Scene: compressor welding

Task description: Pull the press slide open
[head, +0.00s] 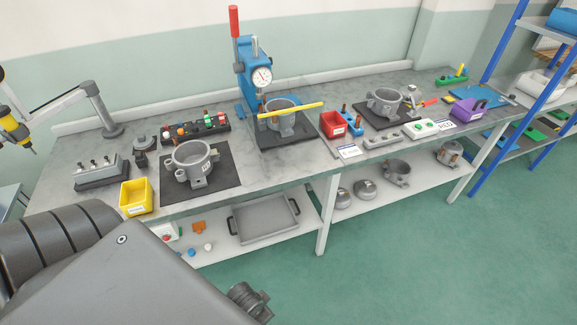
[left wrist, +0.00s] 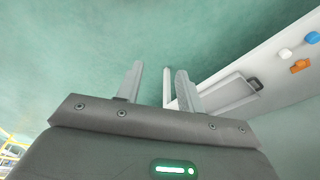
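The blue press (head: 246,70) stands at the back of the workbench, with a round dial gauge and a red-topped lever. At its foot is a dark slide plate (head: 264,140), with a grey ring-shaped housing (head: 281,122) on it. A yellow bar (head: 305,108) crosses the front of the housing; I cannot tell how it is fixed. My left gripper (left wrist: 158,82) shows in the left wrist view with its two fingers apart and nothing between them, over the green floor and away from the press. My left arm fills the lower left of the head view. My right gripper is not in view.
The bench (head: 240,185) carries a yellow bin (head: 136,197), a housing on a black mat (head: 222,168) and a red bin (head: 333,125). A grey tray (head: 264,221) lies on the lower shelf. Blue shelving (head: 500,90) stands at right. Open floor lies in front.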

